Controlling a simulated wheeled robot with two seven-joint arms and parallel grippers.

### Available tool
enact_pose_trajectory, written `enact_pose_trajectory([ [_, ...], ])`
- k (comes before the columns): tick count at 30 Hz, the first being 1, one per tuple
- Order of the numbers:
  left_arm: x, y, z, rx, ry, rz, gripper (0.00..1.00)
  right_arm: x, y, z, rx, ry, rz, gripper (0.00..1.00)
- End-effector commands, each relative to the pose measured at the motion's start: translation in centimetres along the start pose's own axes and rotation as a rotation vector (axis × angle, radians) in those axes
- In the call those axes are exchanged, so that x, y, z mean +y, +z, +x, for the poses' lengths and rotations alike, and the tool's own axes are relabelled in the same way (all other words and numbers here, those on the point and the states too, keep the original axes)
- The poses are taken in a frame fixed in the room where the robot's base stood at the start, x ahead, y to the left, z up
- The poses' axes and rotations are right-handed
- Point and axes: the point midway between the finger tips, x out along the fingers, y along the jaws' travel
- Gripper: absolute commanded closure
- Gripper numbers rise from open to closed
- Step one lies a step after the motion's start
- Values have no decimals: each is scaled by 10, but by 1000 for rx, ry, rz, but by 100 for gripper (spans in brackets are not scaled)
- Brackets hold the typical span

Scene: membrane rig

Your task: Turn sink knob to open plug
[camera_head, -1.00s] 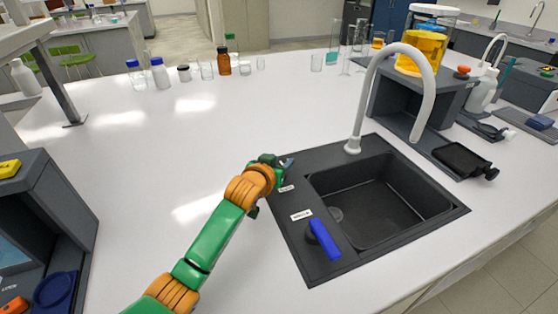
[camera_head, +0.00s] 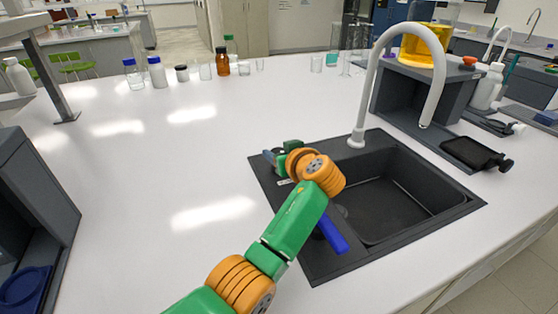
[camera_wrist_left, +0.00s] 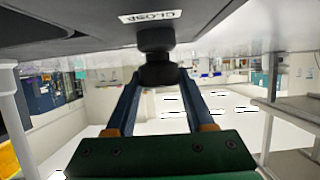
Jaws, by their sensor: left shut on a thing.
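The black sink (camera_head: 395,205) is set into the white bench, with a white curved tap (camera_head: 363,105) behind it. My left gripper (camera_head: 271,157) is at the sink's far left corner. In the left wrist view its two blue fingers (camera_wrist_left: 158,82) are shut on a small black knob (camera_wrist_left: 156,62) on the sink rim. A white label reading CLOSE (camera_wrist_left: 150,16) lies beside the knob. In the head view the gripper and wrist hide the knob. My right gripper is out of view.
Bottles and glassware, including an amber bottle (camera_head: 222,62), stand along the bench's far edge. A dark grey stand (camera_head: 410,92) bears a yellow-filled vessel (camera_head: 422,48) right of the tap.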

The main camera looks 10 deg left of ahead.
Motion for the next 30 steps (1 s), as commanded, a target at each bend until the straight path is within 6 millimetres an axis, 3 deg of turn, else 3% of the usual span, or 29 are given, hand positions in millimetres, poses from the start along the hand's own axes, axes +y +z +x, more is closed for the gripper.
enact_pose_trajectory([
  [20,0,1,1,-5,-56,-20,100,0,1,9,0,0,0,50],
  [21,-1,1,1,-5,-56,-20,38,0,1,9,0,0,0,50],
  [24,0,1,1,-4,-56,-20,17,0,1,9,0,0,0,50],
  [30,0,1,1,-3,-55,-21,17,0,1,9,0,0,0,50],
])
